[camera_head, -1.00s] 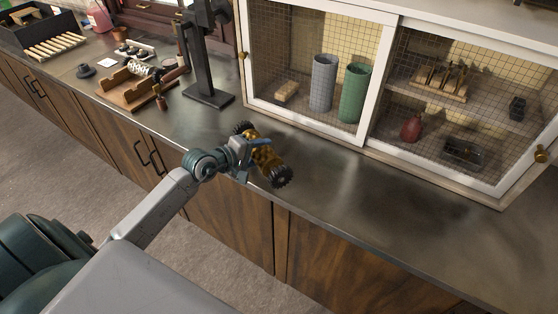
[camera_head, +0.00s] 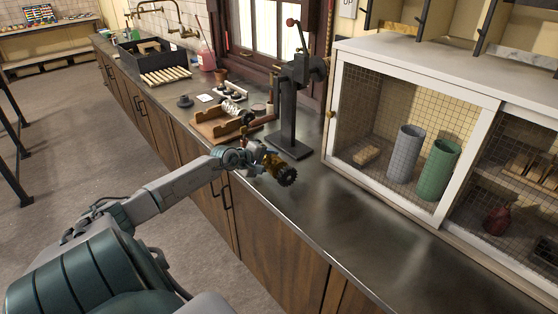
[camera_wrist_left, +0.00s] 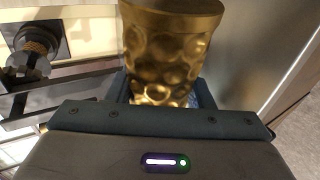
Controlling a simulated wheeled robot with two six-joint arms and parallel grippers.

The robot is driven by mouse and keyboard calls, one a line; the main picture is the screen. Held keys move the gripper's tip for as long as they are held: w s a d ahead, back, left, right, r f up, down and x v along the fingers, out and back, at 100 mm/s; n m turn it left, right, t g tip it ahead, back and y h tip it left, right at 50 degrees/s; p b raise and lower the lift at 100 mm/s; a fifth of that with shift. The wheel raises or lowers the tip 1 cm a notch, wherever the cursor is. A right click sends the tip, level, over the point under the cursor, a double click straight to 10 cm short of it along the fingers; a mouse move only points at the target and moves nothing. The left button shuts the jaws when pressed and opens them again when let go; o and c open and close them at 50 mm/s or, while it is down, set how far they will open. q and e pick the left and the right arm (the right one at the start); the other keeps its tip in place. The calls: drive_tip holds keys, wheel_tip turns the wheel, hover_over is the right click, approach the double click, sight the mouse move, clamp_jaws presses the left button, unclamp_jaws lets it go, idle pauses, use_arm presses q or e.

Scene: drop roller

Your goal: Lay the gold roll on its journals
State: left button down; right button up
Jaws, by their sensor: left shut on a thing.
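The gold roll (camera_head: 270,160) has a dimpled barrel and a dark toothed gear (camera_head: 287,176) at its near end. My left gripper (camera_head: 259,159) is shut around the roll and holds it above the bench's front edge, in front of the black press stand. In the left wrist view the dimpled gold barrel (camera_wrist_left: 165,55) fills the space between the jaws. A wooden cradle (camera_head: 222,125) with raised end pieces stands farther along the bench, apart from the roll. Its journals are too small to make out. My right gripper is not in view.
The black press stand (camera_head: 291,147) rises beside the cradle. A mesh-fronted cabinet (camera_head: 333,148) with grey and green cylinders stands at the right. A slatted rack (camera_head: 165,76) and a dark box (camera_head: 141,52) lie farther back. The bench in front of the cabinet is clear.

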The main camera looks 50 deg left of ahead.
use_arm(q)
drive_tip(key=shift+a+r, duration=0.3)
drive_tip(key=shift+a, duration=0.25)
drive_tip(key=shift+w+d+y, duration=0.1)
drive_tip(key=shift+d+y, duration=0.15)
drive_tip(key=shift+y, duration=0.05)
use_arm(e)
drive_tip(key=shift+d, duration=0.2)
use_arm(q)
drive_tip(key=shift+d+n, duration=0.15)
drive_tip(key=shift+n, duration=0.35)
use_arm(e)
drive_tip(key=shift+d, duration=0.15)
